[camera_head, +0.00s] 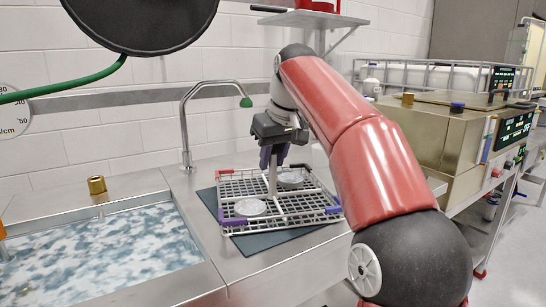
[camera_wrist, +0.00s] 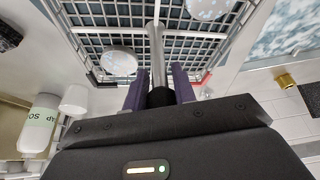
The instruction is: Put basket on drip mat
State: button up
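The basket (camera_head: 292,205) is a grey wire rack with purple and red corner pieces, a central post and round pale discs in it. It is over the dark drip mat (camera_head: 207,198) on the steel counter, roughly level. The mat shows along the left and front edges; I cannot tell whether a small gap lies between them. My gripper (camera_head: 272,158) is above the basket's middle, at the top of the post. In the wrist view, the purple fingers (camera_wrist: 160,88) flank the post's black grip closely and appear shut on it. The basket (camera_wrist: 97,40) also fills the top there.
A sink basin (camera_head: 100,255) with bluish water is at the left, with a brass knob (camera_head: 97,185) behind it. A curved tap (camera_head: 184,130) stands behind the mat. A steel machine (camera_head: 440,130) is at the right. A soap bottle (camera_wrist: 40,125) shows in the wrist view.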

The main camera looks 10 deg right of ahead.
jog(key=o, duration=0.5)
